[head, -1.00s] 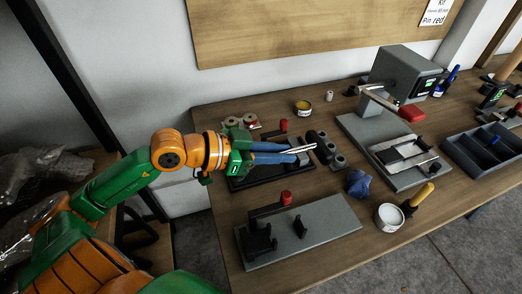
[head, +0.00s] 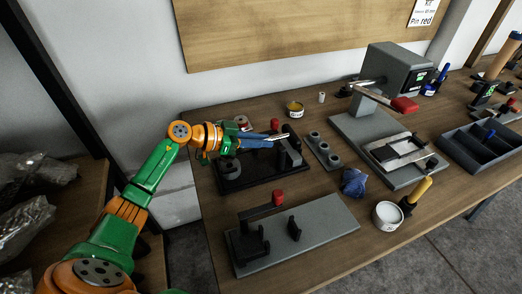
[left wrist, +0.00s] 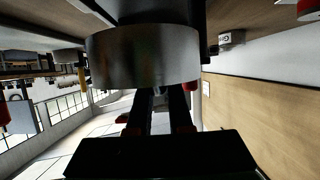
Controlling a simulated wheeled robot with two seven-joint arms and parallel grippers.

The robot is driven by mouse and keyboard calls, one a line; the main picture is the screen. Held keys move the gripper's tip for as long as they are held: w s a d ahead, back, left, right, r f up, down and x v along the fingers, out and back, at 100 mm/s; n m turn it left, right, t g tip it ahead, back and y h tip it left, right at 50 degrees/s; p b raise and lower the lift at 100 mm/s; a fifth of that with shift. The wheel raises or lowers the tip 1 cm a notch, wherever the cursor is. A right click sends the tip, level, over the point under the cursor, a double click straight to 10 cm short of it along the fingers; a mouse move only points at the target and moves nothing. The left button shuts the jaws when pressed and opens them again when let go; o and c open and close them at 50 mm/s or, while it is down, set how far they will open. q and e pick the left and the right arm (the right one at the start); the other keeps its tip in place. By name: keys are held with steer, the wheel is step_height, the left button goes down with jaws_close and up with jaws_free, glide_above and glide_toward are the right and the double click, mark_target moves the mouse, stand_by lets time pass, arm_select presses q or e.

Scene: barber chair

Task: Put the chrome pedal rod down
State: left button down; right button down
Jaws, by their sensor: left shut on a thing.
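My left gripper (head: 272,141) has blue fingers and reaches in from the left over the dark fixture (head: 232,180) at the back left of the bench. It is shut on the chrome pedal rod (head: 281,134), a thin bright bar at the fingertips. The rod is close to a grey upright part (head: 291,155) of the fixture; I cannot tell whether they touch. In the left wrist view, a broad metal cylinder (left wrist: 145,57) fills the space beyond the dark fingers (left wrist: 160,108) and hides much of the scene. My right gripper is not in view.
A grey plate with a red-knobbed clamp (head: 310,225) lies in front. Bare wood shows near the bench's front edge.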

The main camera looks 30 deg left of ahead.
arm_select(q)
step_height(320, 180, down, 2)
steer(key=shift+f+p, duration=0.1)
steer(key=shift+p, duration=0.7)
steer(key=shift+f, duration=0.35)
steer(key=c, duration=0.8)
jaws_free()
steer(key=shift+c, duration=0.2)
steer(key=shift+b, duration=0.3)
